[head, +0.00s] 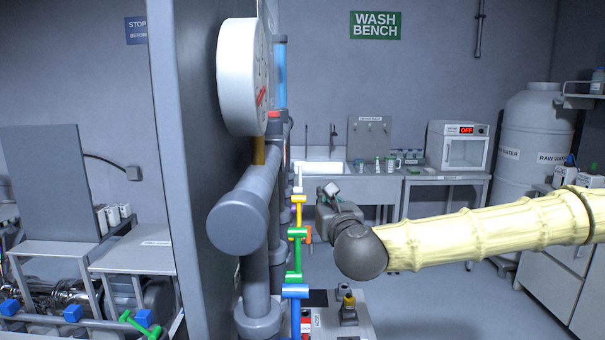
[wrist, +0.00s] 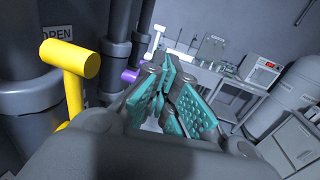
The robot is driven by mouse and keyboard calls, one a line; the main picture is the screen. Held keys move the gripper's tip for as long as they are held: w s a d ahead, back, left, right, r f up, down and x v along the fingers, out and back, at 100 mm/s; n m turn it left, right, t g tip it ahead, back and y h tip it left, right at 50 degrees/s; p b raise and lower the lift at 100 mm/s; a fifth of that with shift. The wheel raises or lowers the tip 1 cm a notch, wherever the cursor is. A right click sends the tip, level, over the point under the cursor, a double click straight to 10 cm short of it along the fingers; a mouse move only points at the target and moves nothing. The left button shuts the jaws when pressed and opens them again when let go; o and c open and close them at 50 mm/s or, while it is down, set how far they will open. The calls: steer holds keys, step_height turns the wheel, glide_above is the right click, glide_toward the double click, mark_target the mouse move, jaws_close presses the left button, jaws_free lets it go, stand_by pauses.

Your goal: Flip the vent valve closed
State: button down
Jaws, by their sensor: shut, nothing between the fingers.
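Several coloured valve handles line the grey pipes beside the panel. In the head view I see a white handle (head: 298,181), a yellow handle (head: 298,200), a green handle (head: 296,234) and a blue handle (head: 295,291). No label that I can read tells which one is the vent valve. In the wrist view a yellow T-shaped handle (wrist: 70,65) stands close at the left, near an OPEN label (wrist: 55,28). A purple handle (wrist: 130,75) and a white handle (wrist: 154,42) are farther off. My gripper (head: 331,190) is shut and empty, right of the handles, its teal fingers (wrist: 172,85) apart from the yellow handle.
A large grey pipe end (head: 237,230) and a round gauge (head: 238,77) jut out from the panel edge (head: 170,150) on the left. A sink bench (head: 365,190) and a white tank (head: 535,140) stand at the back.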

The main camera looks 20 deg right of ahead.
steer(key=w+d+f+p, duration=0.1)
steer(key=w+p, duration=0.7)
steer(key=w, duration=1.4)
steer(key=shift+w+d, duration=0.3)
steer(key=shift+w, duration=0.1)
steer(key=shift+f, duration=0.1)
steer(key=shift+d, duration=0.15)
steer(key=shift+w, duration=0.1)
